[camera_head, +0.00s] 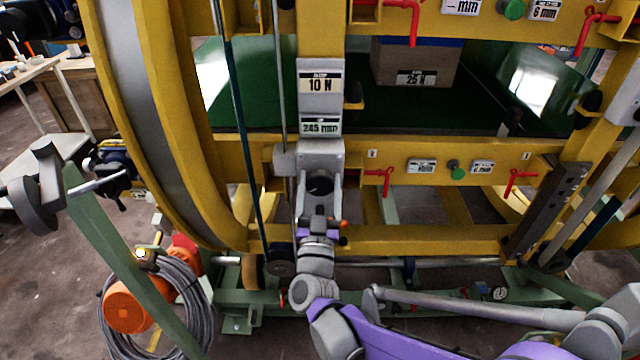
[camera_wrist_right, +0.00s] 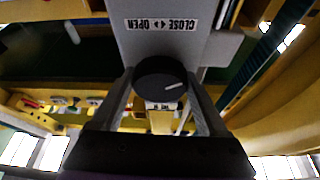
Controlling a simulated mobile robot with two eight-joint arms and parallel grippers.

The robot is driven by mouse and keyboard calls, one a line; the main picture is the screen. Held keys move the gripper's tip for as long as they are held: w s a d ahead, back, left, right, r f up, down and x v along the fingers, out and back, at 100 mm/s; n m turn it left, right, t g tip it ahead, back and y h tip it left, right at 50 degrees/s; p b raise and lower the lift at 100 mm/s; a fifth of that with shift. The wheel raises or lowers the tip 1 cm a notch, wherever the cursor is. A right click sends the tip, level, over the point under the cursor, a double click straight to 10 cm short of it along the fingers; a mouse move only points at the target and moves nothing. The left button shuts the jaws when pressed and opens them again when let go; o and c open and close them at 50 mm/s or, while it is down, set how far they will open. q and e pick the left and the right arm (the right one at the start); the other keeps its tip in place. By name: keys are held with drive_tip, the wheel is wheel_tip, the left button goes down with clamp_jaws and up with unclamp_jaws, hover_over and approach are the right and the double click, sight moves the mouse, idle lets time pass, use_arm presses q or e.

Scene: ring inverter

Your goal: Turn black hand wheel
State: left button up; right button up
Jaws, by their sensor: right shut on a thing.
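A small round black hand wheel (camera_wrist_right: 160,79) with a white mark on its face sits below a CLOSE/OPEN label, which is upside down in the right wrist view. The wheel also shows as a dark disc in the head view (camera_head: 320,184), on the front of a grey box on the yellow frame. My right gripper (camera_wrist_right: 162,92) is shut on the wheel, with one finger on each side. In the head view, my right gripper (camera_head: 320,186) reaches up to it from below. My left gripper is not in view.
The large yellow ring frame (camera_head: 380,240) fills the middle, with red levers (camera_head: 385,178) and green knobs (camera_head: 457,172) to the right. A larger dark wheel (camera_head: 33,206) on a green post stands at left. An orange cable reel (camera_head: 135,305) lies on the floor.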

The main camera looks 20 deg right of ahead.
drive_tip(key=m+g+h, duration=0.1)
drive_tip(key=m, duration=0.2)
drive_tip(key=m+h+p, duration=0.1)
drive_tip(key=m+h, duration=0.1)
drive_tip(key=m, duration=0.1)
drive_tip(key=shift+m+g, duration=0.3)
drive_tip(key=shift+g, duration=0.1)
drive_tip(key=m+g, duration=0.1)
drive_tip(key=m, duration=0.1)
drive_tip(key=m+g+h+p, duration=0.1)
drive_tip(key=m, duration=0.2)
drive_tip(key=shift+m+h, duration=0.3)
drive_tip(key=shift+m, duration=0.2)
drive_tip(key=o, duration=1.3)
drive_tip(key=shift+c, duration=0.2)
drive_tip(key=v, duration=1.1)
drive_tip(key=shift+r, duration=0.15)
drive_tip(key=shift+w, duration=0.1)
